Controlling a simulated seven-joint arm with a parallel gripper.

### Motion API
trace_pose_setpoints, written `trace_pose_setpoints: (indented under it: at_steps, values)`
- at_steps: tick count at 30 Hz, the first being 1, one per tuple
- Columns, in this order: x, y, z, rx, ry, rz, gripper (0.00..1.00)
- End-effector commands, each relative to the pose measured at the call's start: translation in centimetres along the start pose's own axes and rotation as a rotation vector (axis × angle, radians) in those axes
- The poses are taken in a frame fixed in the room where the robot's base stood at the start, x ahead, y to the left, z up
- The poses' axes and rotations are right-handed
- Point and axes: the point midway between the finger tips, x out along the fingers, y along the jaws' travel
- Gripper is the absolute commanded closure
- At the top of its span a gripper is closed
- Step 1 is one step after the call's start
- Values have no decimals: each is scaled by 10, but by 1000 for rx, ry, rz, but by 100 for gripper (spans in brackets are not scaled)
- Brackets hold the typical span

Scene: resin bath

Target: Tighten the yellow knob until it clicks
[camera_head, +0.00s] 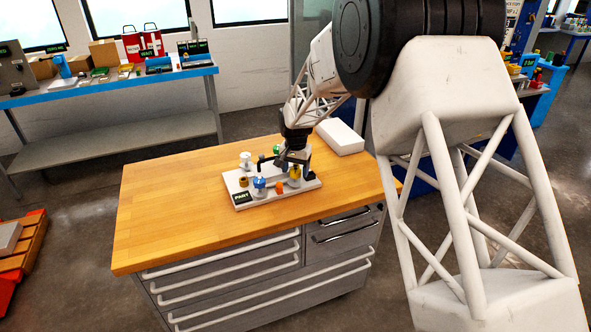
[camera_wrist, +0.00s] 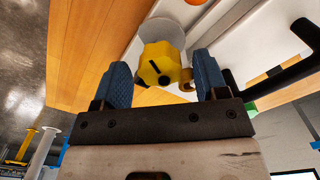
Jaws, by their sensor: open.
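The yellow knob (camera_wrist: 158,64) has a lobed edge and a black mark on its face. In the wrist view it lies between the two blue fingers of my gripper (camera_wrist: 162,82), with a gap visible on each side. My gripper is open. In the head view the yellow knob (camera_head: 295,173) is small, partly hidden under my gripper (camera_head: 290,163), on the right part of a white fixture board (camera_head: 243,199). A pale round base shows behind the knob in the wrist view. I cannot tell the knob's turn angle from the head view.
The board also carries a blue knob (camera_head: 259,184), a white-topped post (camera_head: 245,157), an orange piece (camera_head: 279,188) and a dark label. A white box (camera_head: 340,137) stands behind on the wooden worktop (camera_head: 165,215). The worktop's left side is clear. Black bars (camera_wrist: 280,82) show close beside the right finger.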

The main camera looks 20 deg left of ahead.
Motion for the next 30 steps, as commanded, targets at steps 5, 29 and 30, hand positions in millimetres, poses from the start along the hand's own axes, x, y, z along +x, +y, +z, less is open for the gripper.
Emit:
trace_pose_setpoints:
  at_steps: [5, 29, 30]
  values:
    - [-12, 0, 0, 0, 1, -1, 33]
    - [-77, 0, 0, 0, 1, 0, 33]
    - [-77, 0, 0, 0, 1, 0, 33]
